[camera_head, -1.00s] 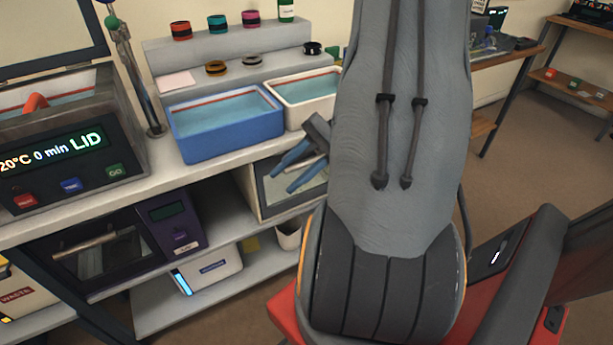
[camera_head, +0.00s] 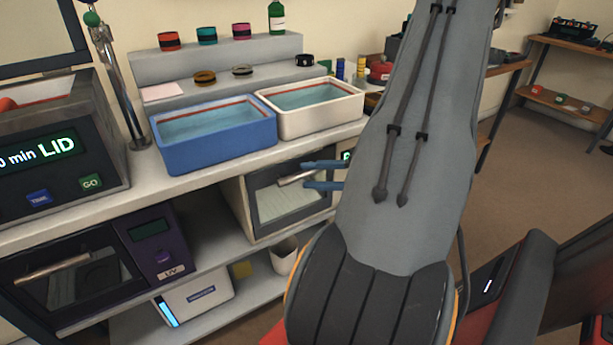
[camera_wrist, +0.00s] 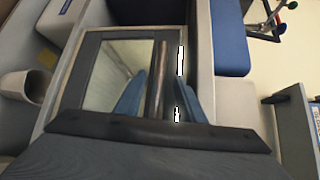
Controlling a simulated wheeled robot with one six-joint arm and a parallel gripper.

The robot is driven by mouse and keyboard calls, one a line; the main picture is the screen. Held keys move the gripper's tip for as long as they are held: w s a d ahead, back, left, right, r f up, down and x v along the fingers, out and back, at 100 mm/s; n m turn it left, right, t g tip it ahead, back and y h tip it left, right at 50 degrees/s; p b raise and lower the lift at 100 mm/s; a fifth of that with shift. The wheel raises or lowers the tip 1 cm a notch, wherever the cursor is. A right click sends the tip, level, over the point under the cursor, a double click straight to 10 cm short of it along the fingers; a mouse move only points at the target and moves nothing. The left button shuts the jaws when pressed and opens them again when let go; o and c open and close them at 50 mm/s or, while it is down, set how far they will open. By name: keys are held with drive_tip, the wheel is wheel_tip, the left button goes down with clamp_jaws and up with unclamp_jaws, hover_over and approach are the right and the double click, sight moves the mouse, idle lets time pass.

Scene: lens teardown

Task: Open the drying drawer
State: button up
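The drying drawer (camera_head: 270,208) is a cream box with a dark-framed glass front and a metal bar handle, under the bench top. Its front is closed. It also shows in the wrist view (camera_wrist: 92,75), with the handle (camera_wrist: 160,75) running up the picture. My gripper (camera_head: 312,175) has two blue fingers, spread apart at the right end of the handle. In the wrist view my gripper (camera_wrist: 158,98) has one finger on each side of the handle, with a gap to it. Whether the fingers touch the handle cannot be told.
A blue tub (camera_head: 216,145) and a white tub (camera_head: 311,120) stand on the bench above. A UV unit (camera_head: 163,250) with its own handle is at the lower left. A white cup (camera_head: 284,258) stands below the drawer. Open floor lies at the right.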

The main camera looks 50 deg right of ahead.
drive_tip(key=shift+x, duration=1)
